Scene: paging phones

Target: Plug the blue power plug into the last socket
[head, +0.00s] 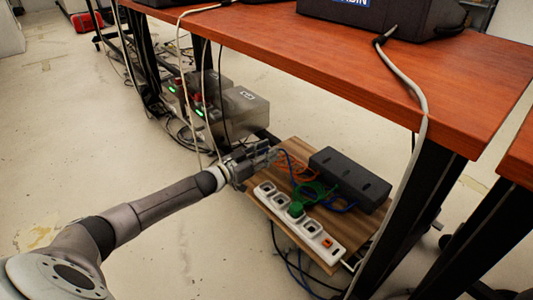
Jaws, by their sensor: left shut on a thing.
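A white power strip (312,228) lies along the near edge of a wooden board under the desk. A green plug (296,209) sits in one of its middle sockets; the other sockets look empty. An orange-red switch shows at its near right end. My left gripper (266,158) is shut just past the strip's far left end. A blue cable (289,160) runs to its fingertips, so it holds the blue power plug, which is mostly hidden by the fingers. My right gripper is not in view.
A black box (350,179) with blue, green and orange cables beside it lies on the wooden board (262,205). The orange desk top (340,65) overhangs from above. Grey power units (235,112) stand behind. A light cable hangs at the right.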

